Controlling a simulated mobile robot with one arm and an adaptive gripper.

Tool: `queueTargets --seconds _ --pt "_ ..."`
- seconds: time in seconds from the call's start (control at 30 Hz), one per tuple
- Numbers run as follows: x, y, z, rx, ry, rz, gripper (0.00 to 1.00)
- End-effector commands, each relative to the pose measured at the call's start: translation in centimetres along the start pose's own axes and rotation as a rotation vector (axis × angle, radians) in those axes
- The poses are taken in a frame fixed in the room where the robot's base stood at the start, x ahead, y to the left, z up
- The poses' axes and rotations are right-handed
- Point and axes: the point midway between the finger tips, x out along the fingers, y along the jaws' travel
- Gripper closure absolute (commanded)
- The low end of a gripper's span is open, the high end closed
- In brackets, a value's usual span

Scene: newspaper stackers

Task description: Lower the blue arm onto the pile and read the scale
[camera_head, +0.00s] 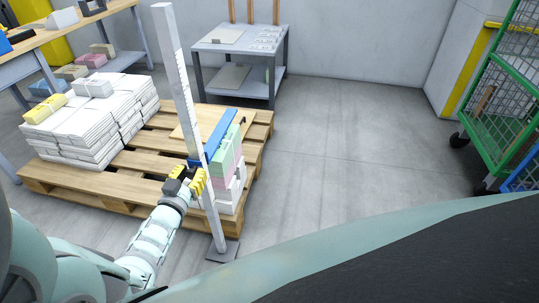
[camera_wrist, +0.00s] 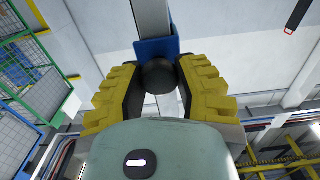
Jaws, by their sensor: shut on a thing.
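The blue arm (camera_head: 222,133) sticks out from an upright pale post (camera_head: 178,75) with scale marks up its face; the marks are too small to read. The pile (camera_head: 227,168) of green, pink and white bundles stands at the pallet's right corner. The blue arm lies level with the pile's top in the picture; I cannot tell whether it touches. My gripper (camera_head: 186,184), with yellow fingers, is at the post beside the blue arm's near end. In the wrist view, the fingers close around a black round knob (camera_wrist: 158,77) under the blue bracket (camera_wrist: 153,48).
The wooden pallet (camera_head: 95,184) also carries stacked white papers (camera_head: 105,118) at left. A grey table (camera_head: 238,47) stands behind it. A green wire cart (camera_head: 478,130) is at right. The post's foot plate (camera_head: 223,251) sits on the floor; open floor lies right of the pallet.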

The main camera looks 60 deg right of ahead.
Motion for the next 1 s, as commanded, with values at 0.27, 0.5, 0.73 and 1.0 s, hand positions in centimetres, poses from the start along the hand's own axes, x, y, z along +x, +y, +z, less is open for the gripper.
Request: queueTargets --seconds 0.27,0.5,0.73,1.0 --pt "0.0 -0.1 -0.1 0.000 0.000 -0.001 0.64" --pt "0.0 0.0 -0.1 0.000 0.001 -0.001 0.39" --pt "0.0 0.0 -0.1 0.000 0.001 -0.001 0.35" --pt "-1.0 -0.1 0.0 0.002 0.001 -0.001 0.35"
